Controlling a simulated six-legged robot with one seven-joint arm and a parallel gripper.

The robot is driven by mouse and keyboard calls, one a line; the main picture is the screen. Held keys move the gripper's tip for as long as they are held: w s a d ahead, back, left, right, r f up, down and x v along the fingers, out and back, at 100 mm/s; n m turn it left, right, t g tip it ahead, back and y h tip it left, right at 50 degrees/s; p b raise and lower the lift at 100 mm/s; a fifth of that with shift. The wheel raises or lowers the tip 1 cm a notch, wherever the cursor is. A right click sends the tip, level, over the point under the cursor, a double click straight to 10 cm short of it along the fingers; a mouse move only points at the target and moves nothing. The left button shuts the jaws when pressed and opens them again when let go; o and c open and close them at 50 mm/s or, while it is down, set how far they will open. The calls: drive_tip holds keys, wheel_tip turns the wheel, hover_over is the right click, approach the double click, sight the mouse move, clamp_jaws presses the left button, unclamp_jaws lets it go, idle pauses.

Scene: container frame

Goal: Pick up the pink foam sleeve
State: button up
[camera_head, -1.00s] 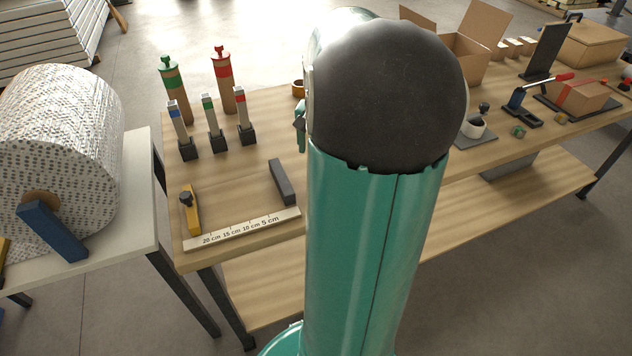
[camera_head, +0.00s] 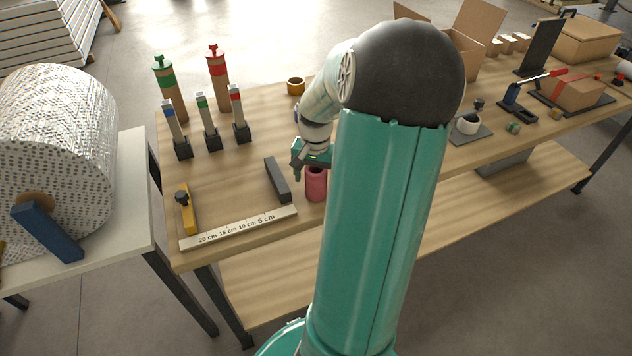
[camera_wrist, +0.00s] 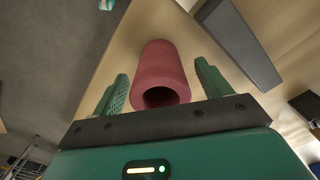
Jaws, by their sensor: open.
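The pink foam sleeve (camera_head: 316,186) stands upright on the wooden table near its front edge, just left of my arm in the head view. It is a short tube with an open top. In the wrist view the sleeve (camera_wrist: 162,72) lies ahead of my gripper (camera_wrist: 160,88), between the lines of its two green fingers, with its dark hole facing me. My gripper (camera_head: 304,166) is open and holds nothing. In the head view my arm partly covers the area right of the sleeve, and the fingers are only partly visible.
A dark grey block (camera_head: 278,180) lies close left of the sleeve. A ruler strip (camera_head: 238,228) runs along the front edge, with a yellow piece (camera_head: 188,211) at its left. A brown tape roll (camera_head: 296,86) sits farther back. Table between block and markers is clear.

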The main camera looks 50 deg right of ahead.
drive_tip(key=c, duration=1)
drive_tip(key=shift+c, duration=0.2)
drive_tip(key=shift+r, duration=0.2)
